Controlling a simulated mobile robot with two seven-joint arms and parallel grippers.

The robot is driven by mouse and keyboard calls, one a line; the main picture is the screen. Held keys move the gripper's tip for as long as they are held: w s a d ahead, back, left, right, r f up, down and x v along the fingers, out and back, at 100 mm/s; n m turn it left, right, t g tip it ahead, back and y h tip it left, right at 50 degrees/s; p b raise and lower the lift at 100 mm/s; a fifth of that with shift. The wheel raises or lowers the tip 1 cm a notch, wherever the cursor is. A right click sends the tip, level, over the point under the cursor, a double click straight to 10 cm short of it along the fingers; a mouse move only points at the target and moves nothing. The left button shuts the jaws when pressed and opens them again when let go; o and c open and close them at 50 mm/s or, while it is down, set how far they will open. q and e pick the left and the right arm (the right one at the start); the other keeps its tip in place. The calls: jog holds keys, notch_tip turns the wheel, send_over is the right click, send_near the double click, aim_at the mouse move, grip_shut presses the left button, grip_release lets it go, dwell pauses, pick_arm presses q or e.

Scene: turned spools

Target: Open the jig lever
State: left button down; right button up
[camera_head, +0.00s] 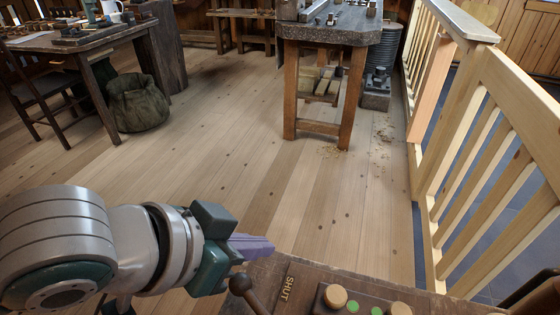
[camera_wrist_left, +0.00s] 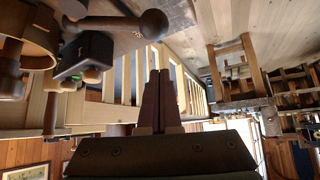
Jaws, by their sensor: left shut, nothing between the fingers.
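The jig lever (camera_head: 240,284) is a dark rod with a round ball knob, at the near left edge of the wooden bench top. It lies just left of the word SHUT (camera_head: 287,288) marked on the bench. In the left wrist view the lever's ball knob (camera_wrist_left: 153,23) and rod show at the upper left, apart from the fingers. My left gripper (camera_head: 262,248) is shut and empty, just beyond the knob in the head view; contact cannot be told there. Its closed fingers also show in the wrist view (camera_wrist_left: 160,85). The lever's pivot is cut off in the head view. My right gripper is not in view.
Turned wooden pieces (camera_head: 335,296) and green round spots (camera_head: 377,311) are on the bench right of the lever. A pale wooden railing (camera_head: 480,170) stands at the right. Open plank floor (camera_head: 230,150) lies beyond, with a far workbench (camera_head: 325,33).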

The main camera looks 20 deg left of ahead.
aim_at(245, 274)
pick_arm(q)
jog(key=x, duration=0.2)
jog(key=shift+w+d+f+b, duration=0.1)
jog(key=shift+f+b, duration=0.15)
jog(key=shift+b, duration=0.1)
jog(key=shift+w+f, duration=0.1)
jog(key=shift+f, duration=0.2)
jog(key=shift+s+a+f+p, duration=0.1)
jog(key=shift+s+a, duration=0.2)
jog(key=shift+s, duration=0.25)
jog(key=shift+s+a+p, duration=0.15)
jog(key=shift+s+a, duration=0.15)
jog(key=shift+s, duration=0.25)
jog(key=shift+s+a+f+p, duration=0.1)
jog(key=shift+s+a, duration=0.15)
jog(key=shift+s, duration=0.3)
